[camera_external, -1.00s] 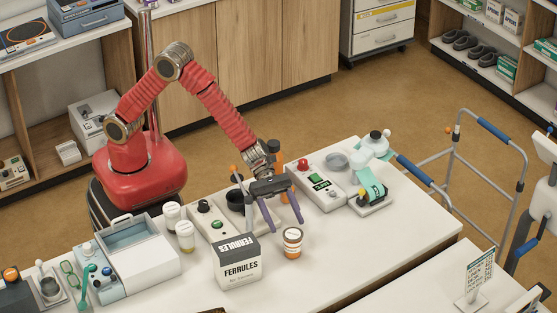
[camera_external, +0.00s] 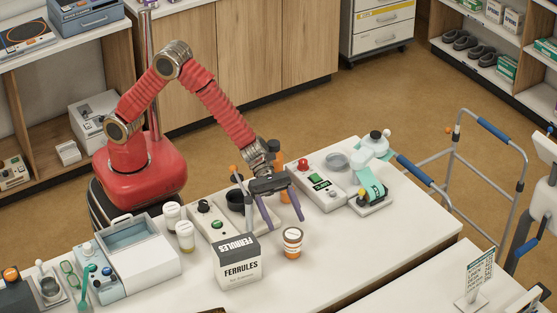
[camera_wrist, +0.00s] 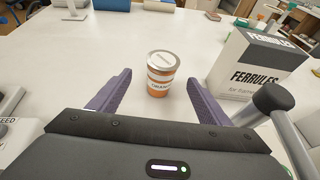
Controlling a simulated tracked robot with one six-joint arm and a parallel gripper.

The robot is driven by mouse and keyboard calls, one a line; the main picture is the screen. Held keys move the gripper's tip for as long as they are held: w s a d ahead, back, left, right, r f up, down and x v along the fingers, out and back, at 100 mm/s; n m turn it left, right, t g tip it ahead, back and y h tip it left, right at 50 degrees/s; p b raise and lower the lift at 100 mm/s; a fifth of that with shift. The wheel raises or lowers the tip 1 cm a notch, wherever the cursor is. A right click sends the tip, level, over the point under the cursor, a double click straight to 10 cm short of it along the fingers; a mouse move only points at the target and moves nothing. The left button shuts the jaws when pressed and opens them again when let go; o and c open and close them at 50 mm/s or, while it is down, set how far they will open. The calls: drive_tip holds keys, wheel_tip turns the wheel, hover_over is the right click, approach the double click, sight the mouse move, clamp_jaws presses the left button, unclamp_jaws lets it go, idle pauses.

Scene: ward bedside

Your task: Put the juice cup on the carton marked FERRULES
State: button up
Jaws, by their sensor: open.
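The juice cup (camera_external: 292,242) is a small orange-and-white cup with a pale lid, upright on the white table. In the wrist view the cup (camera_wrist: 162,75) stands ahead of my gripper (camera_wrist: 155,92), roughly midway between the two purple fingers and apart from both. My gripper (camera_external: 283,213) is open and empty, behind the cup in the external view. The carton marked FERRULES (camera_external: 238,269) is a white and dark grey box standing upright to the left of the cup. In the wrist view the carton (camera_wrist: 255,78) is right of the cup, close to the right finger.
Two lidded cups (camera_external: 186,236) and a white case (camera_external: 140,260) stand left of the carton. A device with a green screen (camera_external: 321,184) is behind the cup to the right. The table (camera_external: 385,235) is clear right of the cup.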

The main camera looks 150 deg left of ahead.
sight(291, 231)
drive_tip(key=shift+w+r, duration=0.3)
drive_tip(key=shift+r, duration=0.3)
drive_tip(key=shift+x, duration=1.15)
drive_tip(key=shift+d+x, duration=0.1)
drive_tip(key=shift+x, duration=1.2)
drive_tip(key=shift+d+x, duration=0.15)
drive_tip(key=shift+x, duration=1.15)
drive_tip(key=shift+r, duration=0.15)
